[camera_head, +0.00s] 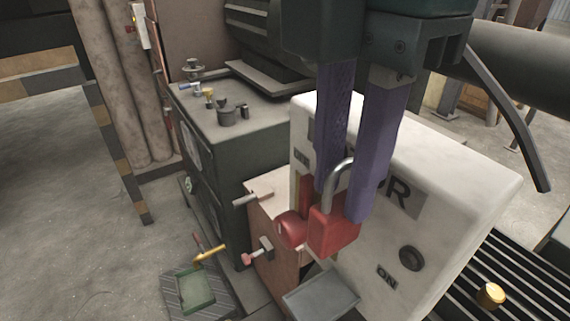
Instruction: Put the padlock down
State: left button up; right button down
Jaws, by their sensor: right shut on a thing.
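A red padlock (333,231) with a silver shackle shows in the head view, in front of a white panel box (459,190) marked "OFF" and "ON". My right gripper (340,200) comes down from the top with two purple fingers. It is shut on the padlock, with one finger on each side of the shackle. A red rounded part (291,229) shows just left of the padlock; I cannot tell whether they touch. My left gripper is out of view.
A dark green machine cabinet (225,165) with small fittings on top stands left of the panel. A small green tray (196,291) lies low at the left. A dark slatted grate (520,285) with a brass knob (491,295) is at the lower right. Grey floor is open at far left.

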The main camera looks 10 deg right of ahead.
notch_tip(320, 180, down, 11)
jog(key=shift+r, duration=0.2)
jog(key=shift+f, duration=0.1)
jog(key=c, duration=0.7)
grip_release()
notch_tip(320, 180, up, 12)
jog(key=shift+r, duration=0.15)
